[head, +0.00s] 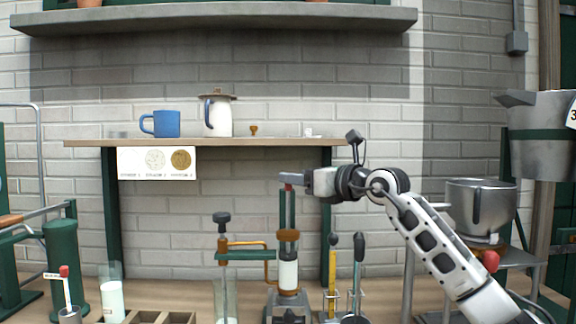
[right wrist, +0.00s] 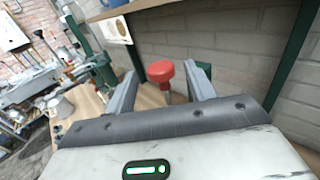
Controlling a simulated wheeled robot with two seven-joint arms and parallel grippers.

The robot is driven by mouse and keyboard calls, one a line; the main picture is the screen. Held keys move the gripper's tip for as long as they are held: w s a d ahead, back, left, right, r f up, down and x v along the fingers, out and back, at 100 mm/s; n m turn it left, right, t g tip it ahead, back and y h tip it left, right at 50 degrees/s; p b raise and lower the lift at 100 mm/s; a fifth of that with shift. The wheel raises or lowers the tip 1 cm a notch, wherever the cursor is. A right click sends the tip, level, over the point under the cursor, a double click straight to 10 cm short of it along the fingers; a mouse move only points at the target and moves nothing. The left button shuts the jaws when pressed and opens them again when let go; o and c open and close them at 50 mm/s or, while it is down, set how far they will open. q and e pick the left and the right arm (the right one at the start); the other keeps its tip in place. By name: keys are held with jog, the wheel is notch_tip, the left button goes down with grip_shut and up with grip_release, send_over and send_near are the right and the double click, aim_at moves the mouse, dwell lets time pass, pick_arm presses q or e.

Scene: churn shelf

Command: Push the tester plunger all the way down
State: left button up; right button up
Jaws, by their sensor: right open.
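The tester (head: 288,275) stands on the bench, with a white cylinder, a brown collar and a metal base. Its plunger rises above the collar on thin dark green rods to a red knob (head: 289,187), which stands high. My right gripper (head: 284,179) reaches in from the right at knob height, and its fingers partly hide the knob. In the right wrist view the red knob (right wrist: 160,71) shows between the two open, spread fingers, with a gap on each side. I cannot tell how far it lies inside them. My left gripper is not in view.
A green-armed stand with a black knob (head: 222,218) is left of the tester. Yellow and dark-handled tools (head: 333,262) stand close on its right. A shelf with a blue mug (head: 166,123) and white jug (head: 219,117) is above and behind. A metal pot (head: 480,205) is at right.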

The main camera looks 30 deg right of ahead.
pick_arm(q)
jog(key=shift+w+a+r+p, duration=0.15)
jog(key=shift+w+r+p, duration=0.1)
jog(key=shift+p, duration=0.1)
pick_arm(e)
jog(key=shift+x, duration=1.95)
